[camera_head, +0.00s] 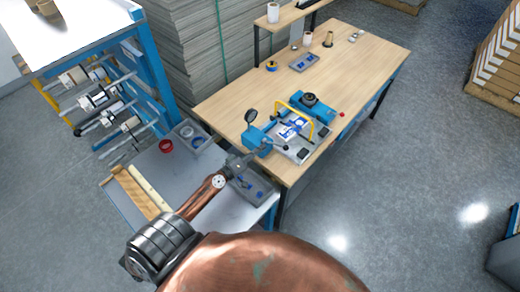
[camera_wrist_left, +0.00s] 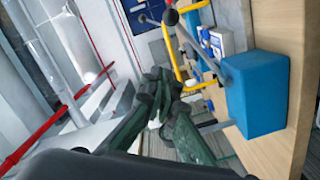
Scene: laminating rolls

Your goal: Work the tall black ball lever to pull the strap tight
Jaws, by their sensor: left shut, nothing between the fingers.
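The tall black ball lever (camera_head: 250,116) rises from a blue block (camera_head: 255,140) at the near left edge of the wooden table. In the left wrist view, a dark ball (camera_wrist_left: 170,17) tops a grey rod running to the blue block (camera_wrist_left: 257,92). My left gripper (camera_head: 240,163) is just left of and below the block in the head view, apart from the ball. Its dark green fingers (camera_wrist_left: 157,85) are together and empty in the wrist view. The strap cannot be made out clearly. My right gripper is not in view.
A yellow hoop (camera_head: 312,120) and a blue clamp unit (camera_head: 313,108) stand beside the block. A grey tray (camera_head: 248,190) lies below my gripper on a side table with a red cup (camera_head: 166,146). A rack of rolls (camera_head: 95,98) stands left.

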